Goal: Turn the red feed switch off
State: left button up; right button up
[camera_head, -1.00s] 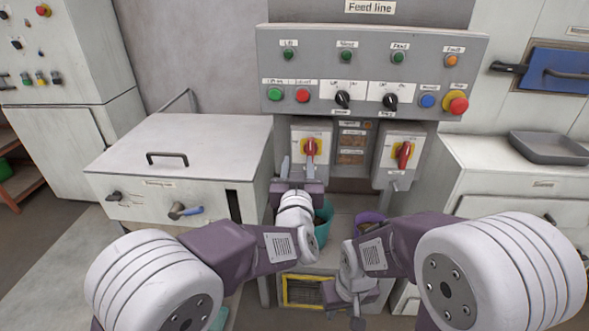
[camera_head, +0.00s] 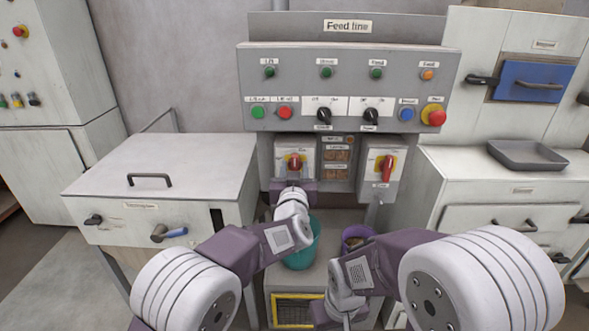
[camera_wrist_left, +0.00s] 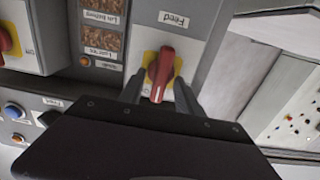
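The red feed switch (camera_head: 295,160) is a red handle on a yellow plate, on the left grey box under the control panel. In the left wrist view the red handle (camera_wrist_left: 160,75) shows beside an upside-down "Feed" label. My left gripper (camera_head: 294,183) is in front of that box and hides its lower part. In the wrist view its two dark fingers (camera_wrist_left: 160,88) stand apart on either side of the handle, with gaps visible. My right gripper (camera_head: 330,314) is low at the bottom edge, and its fingers are not clearly visible.
A second red switch (camera_head: 387,166) is on the right box. The control panel (camera_head: 350,95) with buttons and knobs hangs above. A teal bucket (camera_head: 302,250) and a purple bucket (camera_head: 355,236) stand below. A white lidded cabinet (camera_head: 165,165) is on the left.

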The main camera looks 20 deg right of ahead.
pick_arm(q)
grip_shut()
jog(key=shift+n, duration=0.3)
jog(key=n+b, duration=0.1)
jog(key=n, duration=0.1)
jog(key=n+b, duration=0.1)
jog(key=shift+a+f+n, duration=0.15)
jog(key=shift+n, duration=0.25)
jog(key=n+b, duration=0.2)
jog(key=n, duration=0.2)
jog(key=shift+a+f+b, duration=0.1)
jog(key=shift+a+b, duration=0.05)
jog(key=shift+b, duration=0.25)
jog(key=n+b, duration=0.2)
jog(key=n, duration=0.3)
jog(key=shift+w+f+b, duration=0.1)
jog(key=shift+f+b, duration=0.05)
jog(key=shift+b, duration=0.25)
jog(key=shift+a+n+b, duration=0.1)
jog(key=shift+n+b, duration=1.05)
jog(key=shift+n, duration=1.05)
